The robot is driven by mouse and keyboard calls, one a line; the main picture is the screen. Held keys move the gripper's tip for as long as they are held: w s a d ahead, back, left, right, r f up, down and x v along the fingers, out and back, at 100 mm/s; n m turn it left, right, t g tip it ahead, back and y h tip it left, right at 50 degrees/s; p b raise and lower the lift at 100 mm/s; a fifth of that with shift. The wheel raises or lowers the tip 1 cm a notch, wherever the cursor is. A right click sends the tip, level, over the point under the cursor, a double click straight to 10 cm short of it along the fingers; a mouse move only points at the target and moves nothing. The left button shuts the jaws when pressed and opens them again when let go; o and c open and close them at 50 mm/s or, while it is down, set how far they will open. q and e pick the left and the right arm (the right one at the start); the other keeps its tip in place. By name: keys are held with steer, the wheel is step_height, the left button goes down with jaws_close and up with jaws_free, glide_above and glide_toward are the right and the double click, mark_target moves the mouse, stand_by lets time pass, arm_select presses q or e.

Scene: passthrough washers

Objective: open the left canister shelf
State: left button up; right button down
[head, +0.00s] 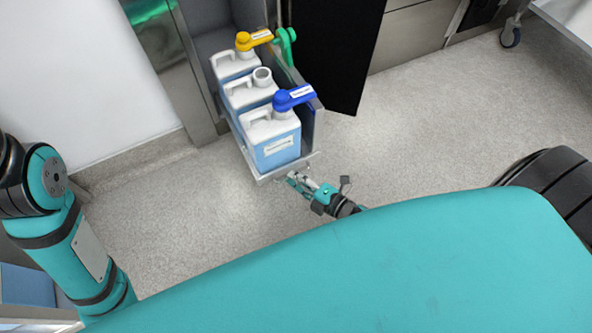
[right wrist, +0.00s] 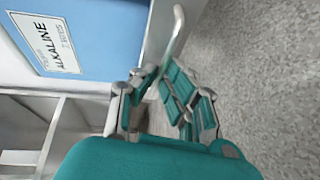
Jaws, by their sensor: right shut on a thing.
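The canister shelf (head: 287,169) is pulled out from the cabinet over the floor, with three white-and-blue canisters in a row on it. The front canister (head: 276,150) has a blue cap, the middle canister (head: 250,92) an open neck, and the rear canister (head: 234,64) a yellow cap. My right gripper (head: 293,178) is at the shelf's front edge. In the right wrist view its fingers (right wrist: 158,90) are shut around the pale bar-like handle (right wrist: 175,35) beside the blue canister labelled ALKALINE (right wrist: 105,30). My left arm shows, but its gripper is out of view.
A green cap (head: 285,42) shows behind the shelf's side wall. A dark panel (head: 335,45) stands right of the shelf. A white wall (head: 85,70) and steel post are at left. Bare speckled floor (head: 430,130) is clear in front and right; a caster (head: 510,35) stands far right.

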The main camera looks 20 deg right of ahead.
steer(key=c, duration=1.7)
jaws_free()
steer(key=v, duration=1.2)
steer(key=shift+r, duration=0.1)
